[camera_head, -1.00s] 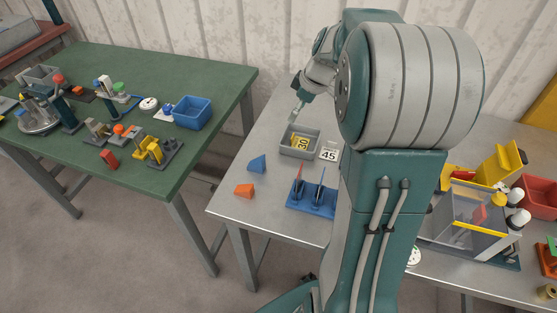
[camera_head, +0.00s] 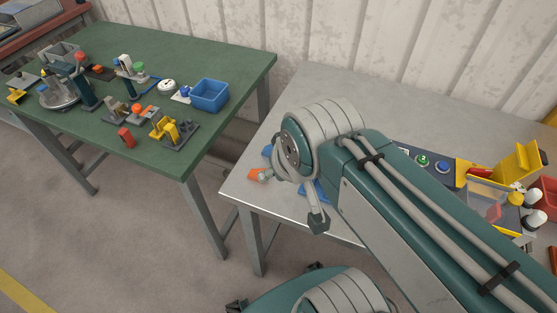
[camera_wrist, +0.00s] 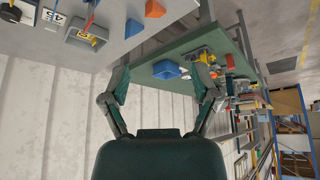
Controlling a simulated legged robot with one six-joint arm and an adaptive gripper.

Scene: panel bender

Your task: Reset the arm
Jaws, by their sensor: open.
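My gripper (camera_wrist: 160,88) is open in the wrist view. Its two fingers stand wide apart with nothing between them. In the head view my arm is folded low over the grey metal table (camera_head: 243,187), in front of the panel bender. The wrist view is turned over, with the tables at its top and the pale corrugated wall below. The blue bin (camera_wrist: 167,69) appears beyond the fingers on the green table.
The green table (camera_head: 225,62) at left holds the blue bin (camera_head: 209,94) and several fixtures. A gap separates the tables. An orange block (camera_head: 257,173) lies near my arm. The wrist view shows a blue wedge (camera_wrist: 133,27) and a grey tray (camera_wrist: 72,34).

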